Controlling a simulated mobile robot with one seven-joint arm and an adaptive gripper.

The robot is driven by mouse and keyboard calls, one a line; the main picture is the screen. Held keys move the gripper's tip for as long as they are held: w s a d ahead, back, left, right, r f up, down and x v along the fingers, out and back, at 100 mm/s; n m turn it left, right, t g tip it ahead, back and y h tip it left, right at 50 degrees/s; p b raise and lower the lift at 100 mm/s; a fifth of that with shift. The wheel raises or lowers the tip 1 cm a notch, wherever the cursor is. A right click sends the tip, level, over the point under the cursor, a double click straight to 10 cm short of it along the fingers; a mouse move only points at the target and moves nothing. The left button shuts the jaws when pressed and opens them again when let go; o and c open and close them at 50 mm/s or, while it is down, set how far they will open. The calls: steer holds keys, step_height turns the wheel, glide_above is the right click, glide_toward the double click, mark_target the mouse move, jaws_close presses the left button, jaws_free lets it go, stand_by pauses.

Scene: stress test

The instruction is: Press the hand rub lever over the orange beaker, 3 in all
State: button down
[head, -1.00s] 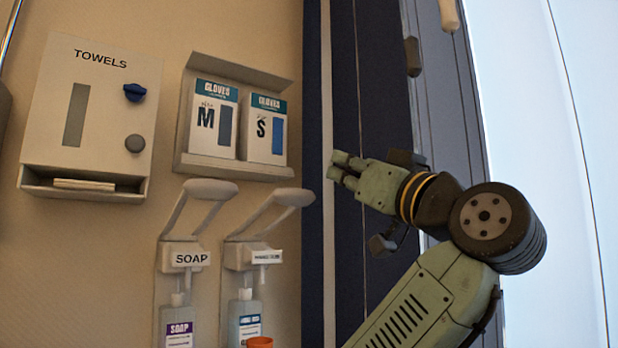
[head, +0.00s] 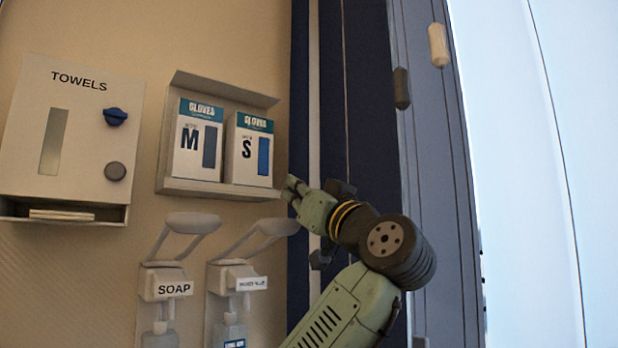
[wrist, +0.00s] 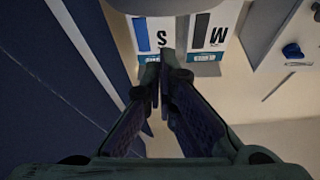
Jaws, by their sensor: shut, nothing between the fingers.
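The hand rub dispenser (head: 236,278) is the right one of two on the wall; its small label is hard to read. Its long pale lever (head: 276,229) slants up and right to a rounded tip. Its bottle (head: 230,332) is cut off by the bottom edge. My gripper (head: 290,187) is shut and empty, just above the lever tip in the head view; I cannot tell the depth gap. In the wrist view the closed fingers (wrist: 161,77) point toward the glove boxes, and a pale rounded shape, probably the lever, shows at the top edge. The orange beaker is out of view now.
The soap dispenser (head: 165,284) with a similar lever (head: 189,224) stands just left. The glove holder (head: 215,190) is above the levers, close to my fingers. A towel box (head: 88,120) hangs at left. Dark vertical panels (head: 345,90) stand right of the wall.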

steer(key=shift+a+f, duration=0.1)
steer(key=shift+f, duration=1.35)
step_height(320, 180, down, 8)
steer(key=s+t+b, duration=0.1)
steer(key=b, duration=0.8)
steer(key=shift+s+d+y, duration=0.15)
steer(key=shift+d+y, duration=0.25)
steer(key=shift+d, duration=0.05)
steer(key=shift+r, duration=0.2)
